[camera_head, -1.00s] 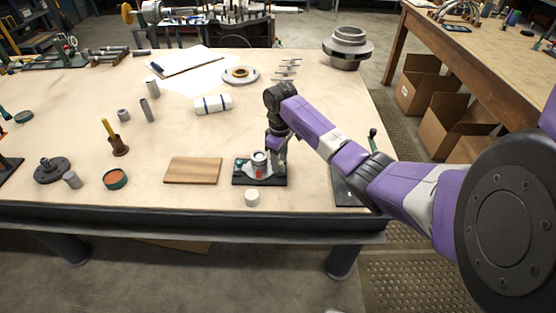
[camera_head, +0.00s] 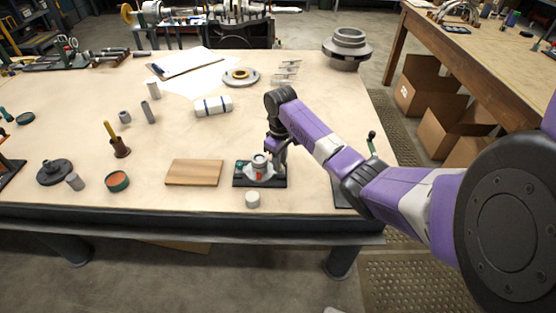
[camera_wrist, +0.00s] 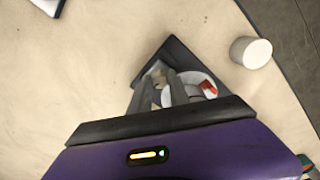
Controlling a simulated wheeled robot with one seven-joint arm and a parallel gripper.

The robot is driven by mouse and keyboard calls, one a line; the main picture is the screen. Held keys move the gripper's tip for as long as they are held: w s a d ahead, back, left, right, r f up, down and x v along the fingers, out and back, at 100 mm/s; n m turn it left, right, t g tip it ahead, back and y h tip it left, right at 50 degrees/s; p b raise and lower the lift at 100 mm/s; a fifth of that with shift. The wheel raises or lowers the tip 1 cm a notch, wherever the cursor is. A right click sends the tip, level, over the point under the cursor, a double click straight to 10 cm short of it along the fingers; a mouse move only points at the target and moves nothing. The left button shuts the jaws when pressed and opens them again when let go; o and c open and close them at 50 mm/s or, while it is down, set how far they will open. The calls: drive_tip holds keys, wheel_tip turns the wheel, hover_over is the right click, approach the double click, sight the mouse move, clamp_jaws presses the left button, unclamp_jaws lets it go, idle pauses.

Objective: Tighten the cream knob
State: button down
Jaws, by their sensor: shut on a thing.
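The split casing (camera_head: 262,172) stands on a black base (camera_head: 239,181) near the table's front edge. It is pale grey with a round opening on top and a red mark. My gripper (camera_head: 275,162) is low at the casing's right rear. In the wrist view the casing's white rim (camera_wrist: 200,80) shows beside my gripper (camera_wrist: 160,80). Its two grey fingers are close together, shut on a small cream piece (camera_wrist: 157,74), apparently the cream knob. The fingers hide most of it, so I cannot tell how far in it sits.
A loose white cylinder (camera_head: 252,199) stands just in front of the base, by the table edge. A wooden board (camera_head: 194,172) lies left of it. A white roll (camera_head: 213,106) lies farther back. Bare tabletop lies between.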

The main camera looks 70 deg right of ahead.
drive_tip(key=m+p, duration=0.2)
drive_tip(key=m, duration=0.1)
drive_tip(key=shift+w+a+r+m+p, duration=0.1)
drive_tip(key=shift+a+r+m+p, duration=0.1)
drive_tip(key=shift+m+p, duration=0.1)
drive_tip(key=m+p, duration=0.2)
drive_tip(key=m, duration=0.2)
drive_tip(key=shift+f+m, duration=0.1)
drive_tip(key=shift+m, duration=0.2)
drive_tip(key=m, duration=0.4)
drive_tip(key=shift+f, duration=0.1)
drive_tip(key=m, duration=0.5)
drive_tip(key=shift+w, duration=0.1)
drive_tip(key=m, duration=0.4)
drive_tip(key=shift+m, duration=0.3)
drive_tip(key=m, duration=0.7)
drive_tip(key=shift+w, duration=0.1)
drive_tip(key=shift+d+m, duration=0.1)
drive_tip(key=shift+m, duration=1.5)
